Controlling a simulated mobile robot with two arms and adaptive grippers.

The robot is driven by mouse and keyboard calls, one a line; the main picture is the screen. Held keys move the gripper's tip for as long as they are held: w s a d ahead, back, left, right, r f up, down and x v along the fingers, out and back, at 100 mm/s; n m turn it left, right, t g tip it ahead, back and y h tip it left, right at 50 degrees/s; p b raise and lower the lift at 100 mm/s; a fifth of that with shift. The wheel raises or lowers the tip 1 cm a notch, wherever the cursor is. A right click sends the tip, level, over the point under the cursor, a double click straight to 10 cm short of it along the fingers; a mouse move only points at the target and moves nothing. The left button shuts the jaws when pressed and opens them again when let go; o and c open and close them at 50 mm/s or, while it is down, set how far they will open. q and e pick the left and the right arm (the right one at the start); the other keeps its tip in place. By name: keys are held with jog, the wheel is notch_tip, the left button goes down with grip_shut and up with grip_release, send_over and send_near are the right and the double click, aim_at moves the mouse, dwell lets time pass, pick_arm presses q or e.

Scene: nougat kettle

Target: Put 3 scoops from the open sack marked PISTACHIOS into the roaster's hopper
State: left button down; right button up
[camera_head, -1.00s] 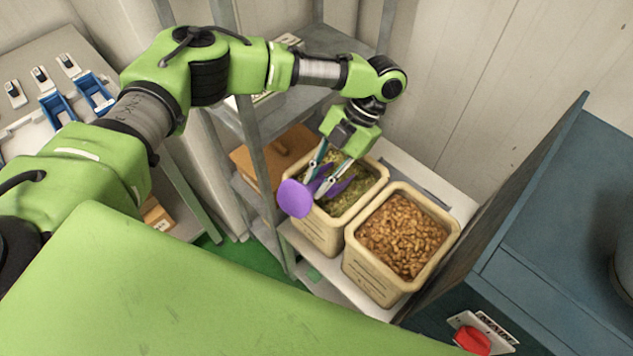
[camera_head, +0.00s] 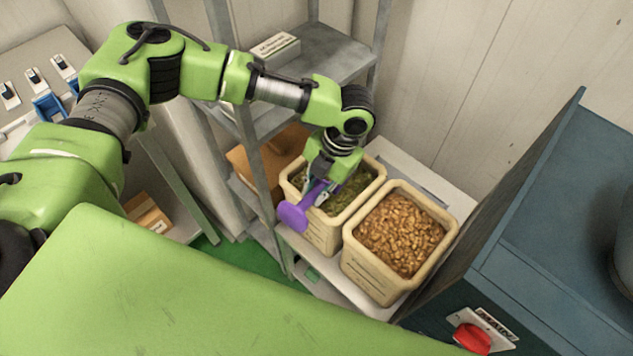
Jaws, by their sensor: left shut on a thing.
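My left gripper (camera_head: 319,186) is shut on a purple scoop (camera_head: 292,215) at the left sack. The scoop's wide end hangs over the sack's left front rim. Whether it holds anything cannot be seen. The left open sack (camera_head: 322,236) holds small green nuts (camera_head: 348,194), which look like pistachios. The right open sack (camera_head: 372,277) stands beside it and holds brown nuts (camera_head: 401,232). The print on both sacks is too small to read. My right gripper is not in view. No hopper can be made out.
Both sacks stand on a pale low shelf (camera_head: 436,184) beside a grey metal rack (camera_head: 330,57). A dark panel and blue cabinet (camera_head: 540,240) stand close on the right, with a red switch (camera_head: 472,338) below. A cardboard box (camera_head: 147,212) lies at the left.

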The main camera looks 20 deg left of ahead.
pick_arm(q)
jog(key=shift+s+a+r+t+p, duration=0.1)
jog(key=shift+s+r+t+p, duration=0.25)
jog(key=shift+r+p, duration=0.5)
jog(key=shift+s+a+r+t+p, duration=0.1)
jog(key=shift+s+r+t+p, duration=0.2)
jog(key=shift+r+p, duration=0.55)
jog(key=s+r+p, duration=0.1)
jog(key=p, duration=0.2)
jog(key=shift+s+a+r+t, duration=0.1)
jog(key=shift+s+r+t, duration=0.15)
jog(key=shift+r, duration=0.05)
jog(key=shift+t+h, duration=0.3)
jog(key=r+p, duration=0.1)
jog(key=p, duration=0.1)
jog(key=r+p, duration=0.4)
jog(key=shift+s+a, duration=0.1)
jog(key=shift+s, duration=0.25)
